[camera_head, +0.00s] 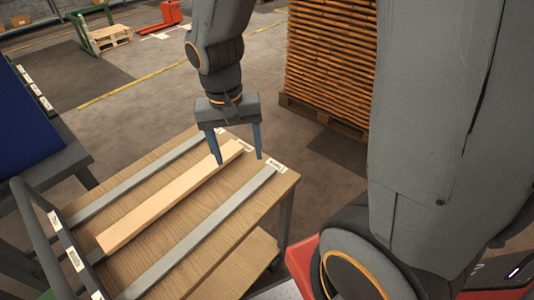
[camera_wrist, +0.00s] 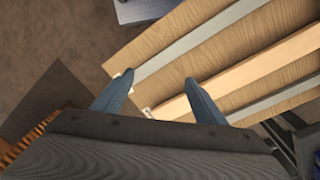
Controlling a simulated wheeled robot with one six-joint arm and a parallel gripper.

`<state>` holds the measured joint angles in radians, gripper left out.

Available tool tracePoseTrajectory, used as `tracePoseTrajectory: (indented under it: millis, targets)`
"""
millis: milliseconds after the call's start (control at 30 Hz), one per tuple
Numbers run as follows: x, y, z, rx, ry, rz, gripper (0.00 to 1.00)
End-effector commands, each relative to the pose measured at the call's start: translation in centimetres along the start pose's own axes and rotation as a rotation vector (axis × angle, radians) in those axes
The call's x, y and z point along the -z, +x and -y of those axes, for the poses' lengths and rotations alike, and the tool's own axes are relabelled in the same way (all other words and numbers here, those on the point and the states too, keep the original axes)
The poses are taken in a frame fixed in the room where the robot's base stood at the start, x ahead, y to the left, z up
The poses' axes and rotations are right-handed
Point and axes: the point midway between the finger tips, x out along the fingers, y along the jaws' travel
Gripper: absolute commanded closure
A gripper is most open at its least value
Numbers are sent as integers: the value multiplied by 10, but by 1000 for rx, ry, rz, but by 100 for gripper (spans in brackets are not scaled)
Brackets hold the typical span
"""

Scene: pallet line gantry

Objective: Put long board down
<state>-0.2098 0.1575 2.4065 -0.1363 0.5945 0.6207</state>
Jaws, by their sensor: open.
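The long board (camera_head: 165,202) is a pale, straight plank lying flat on the wooden table top (camera_head: 235,195), between two grey strips and roughly parallel to them. It also shows in the wrist view (camera_wrist: 262,62), running to the upper right. My gripper (camera_head: 239,158) is open and empty over the board's far end. In the head view its left finger overlaps the board and its right finger is past the board's side. In the wrist view the fingers (camera_wrist: 158,80) are apart, and one covers part of the board's near end. The exact height above the board cannot be told.
Grey strips (camera_head: 205,235) and (camera_head: 135,178) with white end labels flank the board. A tall stack of brown boards (camera_head: 330,60) on a pallet stands behind the table. A blue panel (camera_head: 25,125) and a dark labelled rail (camera_head: 72,250) are at left.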

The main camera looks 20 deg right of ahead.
Motion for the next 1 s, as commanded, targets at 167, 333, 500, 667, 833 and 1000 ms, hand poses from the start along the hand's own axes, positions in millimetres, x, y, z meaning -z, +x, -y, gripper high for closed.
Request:
tracePoseTrajectory:
  millis: [167, 333, 500, 667, 833, 1000]
  targets:
    - [-11, 0, -39, 50, -147, -9, 35]
    - [-20, 1, -60, 76, -252, -26, 35]
    - [-23, 2, -67, 84, -296, -35, 35]
    - [-23, 2, -67, 84, -300, -35, 35]
    - [-23, 2, -67, 84, -300, -35, 35]
    - [-23, 2, -67, 84, -300, -34, 35]
